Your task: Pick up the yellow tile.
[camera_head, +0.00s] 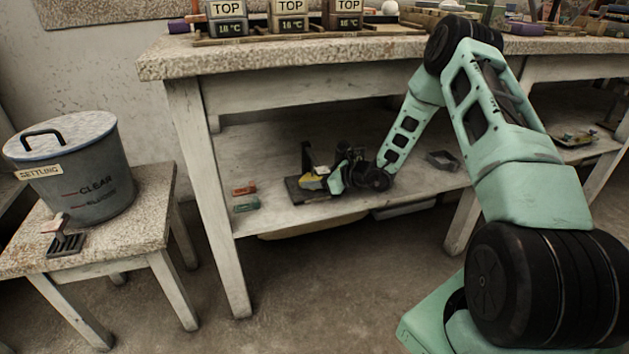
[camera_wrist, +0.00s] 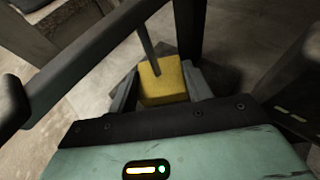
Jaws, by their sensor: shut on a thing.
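The yellow tile (camera_wrist: 164,86) sits between the two fingers of my gripper (camera_wrist: 158,88) in the wrist view. The fingers press on its left and right sides. In the head view the yellow tile (camera_head: 310,184) is a small patch at the tip of my gripper (camera_head: 318,180), over a dark flat piece on the lower shelf of the bench. A thin grey rod passes in front of the tile in the wrist view. I cannot tell whether the tile still touches what is under it.
The lower shelf (camera_head: 270,165) lies under the bench top (camera_head: 290,55). A dark upright frame (camera_head: 307,157) stands close to my gripper. Red (camera_head: 244,188) and green (camera_head: 246,204) blocks lie to the left. A small grey tray (camera_head: 442,160) lies to the right.

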